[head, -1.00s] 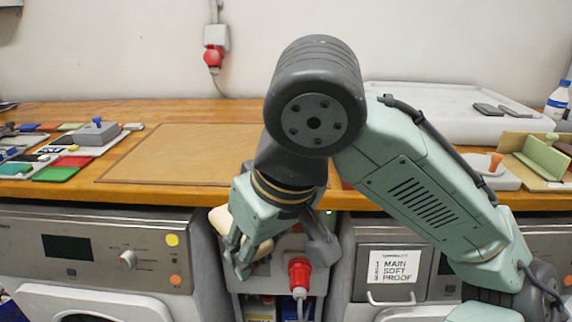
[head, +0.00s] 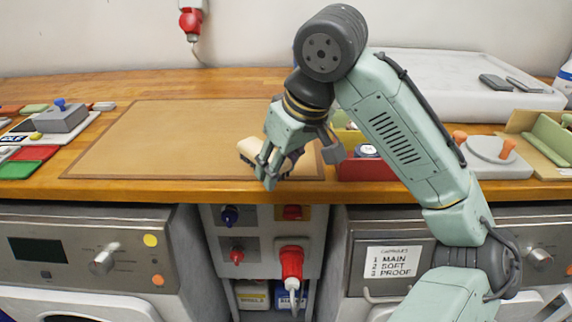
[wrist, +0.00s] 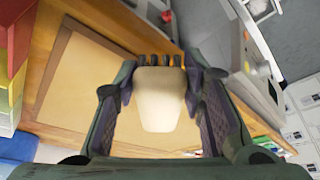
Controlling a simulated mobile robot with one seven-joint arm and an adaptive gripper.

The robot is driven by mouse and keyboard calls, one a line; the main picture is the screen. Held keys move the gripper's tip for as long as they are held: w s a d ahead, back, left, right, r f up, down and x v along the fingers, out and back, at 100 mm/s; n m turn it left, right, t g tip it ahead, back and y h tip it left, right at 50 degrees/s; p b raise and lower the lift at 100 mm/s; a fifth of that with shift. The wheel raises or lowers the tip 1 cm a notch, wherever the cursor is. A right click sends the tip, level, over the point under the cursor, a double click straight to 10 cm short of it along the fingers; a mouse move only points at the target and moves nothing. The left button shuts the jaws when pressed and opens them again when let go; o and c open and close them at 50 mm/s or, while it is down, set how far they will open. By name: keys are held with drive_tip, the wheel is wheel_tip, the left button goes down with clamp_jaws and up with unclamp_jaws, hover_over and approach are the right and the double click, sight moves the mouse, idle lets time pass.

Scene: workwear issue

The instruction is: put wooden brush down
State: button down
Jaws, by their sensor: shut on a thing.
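The wooden brush (head: 257,151) is pale and blocky, with dark bristles on its underside. It sits between the fingers of my gripper (head: 275,165), at the front right part of the brown mat (head: 170,135) on the wooden counter. In the wrist view the brush's pale back (wrist: 160,98) fills the space between the two fingers of my gripper (wrist: 163,90), which is shut on it. The fingers hide part of the brush in the head view. I cannot tell whether its bristles touch the mat.
A red box (head: 362,168) stands just right of my gripper. A grey block with a blue knob (head: 62,117) and coloured pieces lie at the left. A white tray (head: 450,95) and a round disc with orange knobs (head: 490,149) are at the right. The mat's middle and left are clear.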

sight(284, 183)
drive_tip(key=w, duration=0.1)
drive_tip(key=w+d, duration=0.1)
drive_tip(key=w, duration=0.1)
drive_tip(key=shift+w+f, duration=0.1)
drive_tip(key=shift+f, duration=0.05)
drive_tip(key=f, duration=0.1)
drive_tip(key=f+p, duration=0.1)
drive_tip(key=f, duration=0.1)
drive_tip(key=shift+w+d+f, duration=0.1)
drive_tip(key=shift+w+f, duration=0.1)
drive_tip(key=shift+f, duration=0.1)
drive_tip(key=shift+f, duration=0.1)
drive_tip(key=shift+s+f, duration=0.2)
drive_tip(key=shift+f, duration=0.35)
drive_tip(key=c, duration=1.4)
unclamp_jaws()
drive_tip(key=shift+b, duration=0.3)
drive_tip(key=shift+c, duration=0.2)
drive_tip(key=o, duration=0.4)
drive_tip(key=shift+w+f, duration=0.1)
drive_tip(key=shift+f, duration=0.1)
drive_tip(key=shift+r, duration=0.15)
